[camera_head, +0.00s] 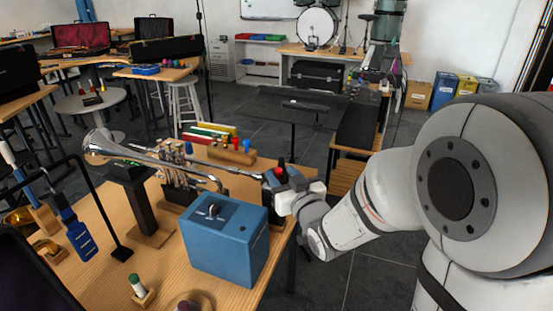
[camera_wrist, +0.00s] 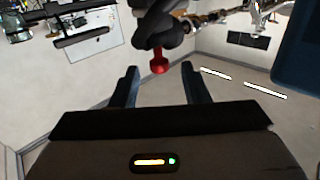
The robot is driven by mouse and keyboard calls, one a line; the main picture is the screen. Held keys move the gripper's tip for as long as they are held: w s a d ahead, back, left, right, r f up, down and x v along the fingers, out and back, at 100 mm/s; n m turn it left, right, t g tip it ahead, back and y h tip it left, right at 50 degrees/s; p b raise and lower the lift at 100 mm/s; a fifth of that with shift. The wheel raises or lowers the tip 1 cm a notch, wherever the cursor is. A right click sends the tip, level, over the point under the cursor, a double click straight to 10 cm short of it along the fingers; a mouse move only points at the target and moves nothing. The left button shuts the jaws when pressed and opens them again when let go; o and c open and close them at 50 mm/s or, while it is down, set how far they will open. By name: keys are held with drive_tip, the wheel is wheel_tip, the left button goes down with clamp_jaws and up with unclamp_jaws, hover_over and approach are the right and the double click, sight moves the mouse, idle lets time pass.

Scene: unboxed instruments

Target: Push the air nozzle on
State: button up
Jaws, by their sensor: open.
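A small red knob-like piece (camera_wrist: 158,63) hangs from a dark rounded body (camera_wrist: 157,25) at the top of the wrist view, ahead of my fingers. I cannot tell surely whether it is the air nozzle. My gripper (camera_wrist: 159,82) is open, with the red piece framed between its two dark fingertips; contact cannot be judged. In the head view my gripper (camera_head: 270,181) is at the right end of the bench, beside a blue box (camera_head: 223,245). A red tip (camera_head: 279,171) shows there, and my gripper and wrist partly hide what is around it.
A silver trumpet (camera_head: 150,158) rests on a dark stand (camera_head: 144,203) on the wooden bench (camera_head: 170,270), behind the blue box. A blue bottle (camera_head: 79,236) and a small green-topped bottle (camera_head: 137,286) are at the left and front. Grey floor lies beyond the bench's right edge.

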sight(280, 172)
drive_tip(key=shift+x, duration=2.4)
clamp_jaws()
